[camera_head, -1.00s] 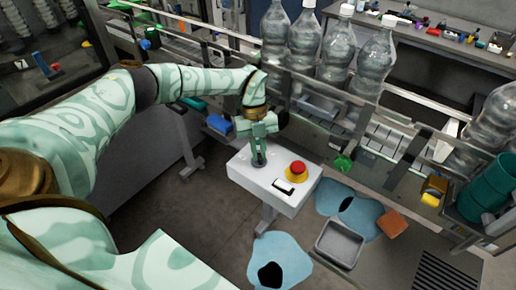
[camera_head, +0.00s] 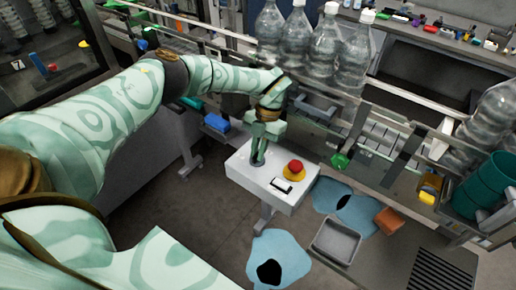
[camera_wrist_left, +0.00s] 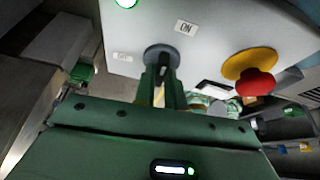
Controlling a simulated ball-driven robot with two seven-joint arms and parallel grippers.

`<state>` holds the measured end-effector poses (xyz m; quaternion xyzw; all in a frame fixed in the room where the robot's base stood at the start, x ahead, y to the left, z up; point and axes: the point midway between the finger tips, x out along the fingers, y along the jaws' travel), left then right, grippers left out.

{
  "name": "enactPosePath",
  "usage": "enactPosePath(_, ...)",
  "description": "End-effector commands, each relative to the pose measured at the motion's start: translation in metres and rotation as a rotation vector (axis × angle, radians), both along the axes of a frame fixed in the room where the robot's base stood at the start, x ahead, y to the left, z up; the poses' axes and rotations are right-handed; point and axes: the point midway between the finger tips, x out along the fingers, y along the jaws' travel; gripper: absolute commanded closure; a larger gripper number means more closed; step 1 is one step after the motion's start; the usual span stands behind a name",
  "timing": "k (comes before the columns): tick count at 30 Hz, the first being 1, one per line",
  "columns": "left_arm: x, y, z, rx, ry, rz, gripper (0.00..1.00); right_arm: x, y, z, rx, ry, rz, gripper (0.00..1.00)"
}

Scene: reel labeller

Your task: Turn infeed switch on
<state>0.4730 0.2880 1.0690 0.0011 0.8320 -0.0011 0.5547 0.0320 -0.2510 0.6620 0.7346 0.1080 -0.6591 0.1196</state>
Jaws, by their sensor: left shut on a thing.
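The infeed switch (camera_wrist_left: 161,52) is a dark round rotary knob on a white control box (camera_head: 243,178). In the left wrist view, an "ON" label (camera_wrist_left: 186,27) sits to the upper right of the knob and another, blurred label (camera_wrist_left: 122,57) to its left. A green lamp (camera_wrist_left: 125,2) glows at the top edge. My left gripper (camera_head: 258,160) points down at the box; in the left wrist view its green fingers (camera_wrist_left: 163,82) are shut on the knob's handle, hiding part of it. My right gripper is not in view.
A red emergency button (camera_head: 295,167) on a yellow base sits on the same box, right of the switch. Behind stands a conveyor with large clear bottles (camera_head: 354,62). Blue puddles (camera_head: 279,258) and a grey tray (camera_head: 336,242) lie on the floor in front.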

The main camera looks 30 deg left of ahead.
Motion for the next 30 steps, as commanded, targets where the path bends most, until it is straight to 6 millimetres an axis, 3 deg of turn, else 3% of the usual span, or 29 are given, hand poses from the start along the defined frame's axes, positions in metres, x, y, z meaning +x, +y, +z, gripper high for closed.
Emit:
enactPosePath(22, 0.0023, 0.0000, 0.0022, 0.001, -0.007, -0.092, 1.00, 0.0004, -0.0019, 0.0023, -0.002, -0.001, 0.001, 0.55)
enactPosePath(23, 0.0023, 0.0000, 0.0022, 0.001, -0.007, -0.091, 0.85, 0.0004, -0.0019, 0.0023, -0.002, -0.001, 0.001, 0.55)
enactPosePath(25, 0.0021, 0.0000, 0.0020, 0.001, -0.007, -0.091, 0.66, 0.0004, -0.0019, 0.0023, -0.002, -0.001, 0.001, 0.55)
enactPosePath(30, 0.0012, -0.0002, 0.0011, 0.000, -0.004, -0.091, 0.66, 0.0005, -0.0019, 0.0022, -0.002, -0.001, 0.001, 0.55)
